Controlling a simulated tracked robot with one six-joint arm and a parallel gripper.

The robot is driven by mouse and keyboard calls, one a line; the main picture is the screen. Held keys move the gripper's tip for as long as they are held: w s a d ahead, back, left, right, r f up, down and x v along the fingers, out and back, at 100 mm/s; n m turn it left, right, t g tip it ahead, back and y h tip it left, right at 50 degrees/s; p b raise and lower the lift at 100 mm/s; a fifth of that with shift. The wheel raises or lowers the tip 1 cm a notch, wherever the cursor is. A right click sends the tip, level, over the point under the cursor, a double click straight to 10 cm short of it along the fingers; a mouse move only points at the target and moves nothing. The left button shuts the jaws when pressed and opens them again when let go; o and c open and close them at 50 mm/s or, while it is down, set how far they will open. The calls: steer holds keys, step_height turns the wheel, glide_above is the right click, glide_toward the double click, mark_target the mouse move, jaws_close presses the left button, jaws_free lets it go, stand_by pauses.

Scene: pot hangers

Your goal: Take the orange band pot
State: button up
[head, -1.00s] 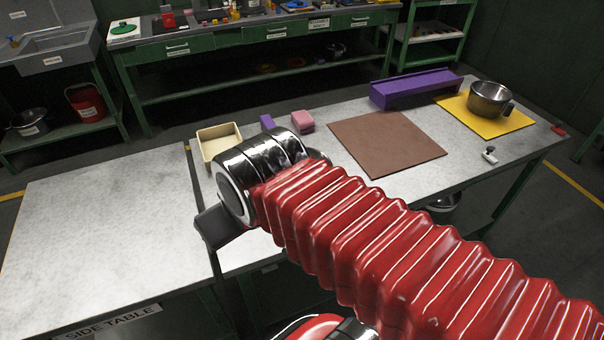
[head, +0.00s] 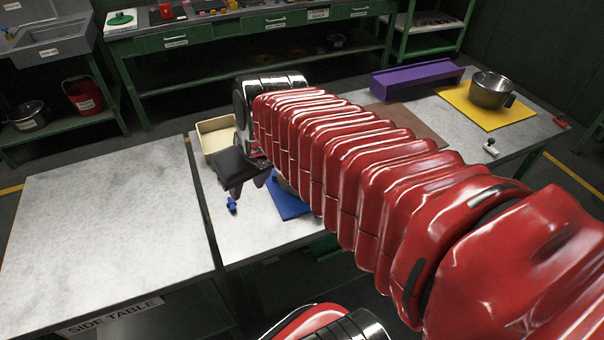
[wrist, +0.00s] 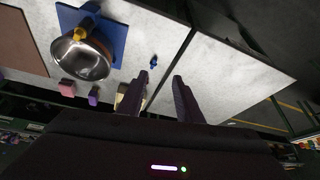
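My gripper (head: 248,188) is to the left of this mat, fingers down. In the wrist view my gripper (wrist: 160,77) has its fingers apart with nothing between them, and the pot is off to their left.
A small blue item (head: 232,205) lies below my gripper. A cream tray (head: 215,137) is behind it. Another metal pot (head: 490,90) stands on a yellow mat (head: 465,105) at the right, near a purple block (head: 416,79). The side table (head: 100,235) is clear.

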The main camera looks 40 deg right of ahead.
steer(key=w+d+f+m, duration=0.1)
steer(key=d+f, duration=0.1)
steer(key=d, duration=0.8)
steer(key=w+d+f+m, duration=0.1)
steer(key=d+f, duration=0.2)
steer(key=d, duration=0.8)
steer(key=w+d+f+m, duration=0.1)
steer(key=d+f, duration=0.2)
steer(key=d, duration=0.7)
steer(key=shift+w+d+f+m, duration=0.2)
steer(key=shift+w+d+m, duration=0.1)
steer(key=shift+w, duration=0.1)
steer(key=shift+x, duration=4.3)
steer(key=shift+f, duration=0.1)
steer(key=shift+x, duration=2.55)
steer(key=shift+c, duration=0.6)
